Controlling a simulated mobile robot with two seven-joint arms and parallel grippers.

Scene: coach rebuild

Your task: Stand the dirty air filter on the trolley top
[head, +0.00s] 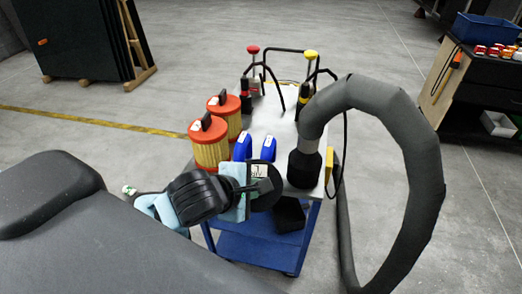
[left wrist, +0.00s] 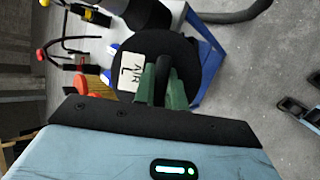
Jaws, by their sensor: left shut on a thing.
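The trolley (head: 268,122) has a pale top and a blue lower shelf. Two pleated yellow filters with orange-red caps and black handles stand upright on its left side, a front filter (head: 210,150) and a rear filter (head: 232,120). I cannot tell whether either is the dirty one. My left gripper (head: 256,188) is at the trolley's near edge. It is shut on the handle of a black round piece (left wrist: 128,62) with a white label reading "AIR L". In the head view this piece is partly hidden by the gripper. My right gripper is out of view.
Two blue objects (head: 243,148) stand beside the filters. A thick grey hose (head: 425,150) ends in a black nozzle (head: 304,165) on the trolley's right front. Coloured-handled tools (head: 253,65) stand at the back. A strip of bare top lies mid-trolley.

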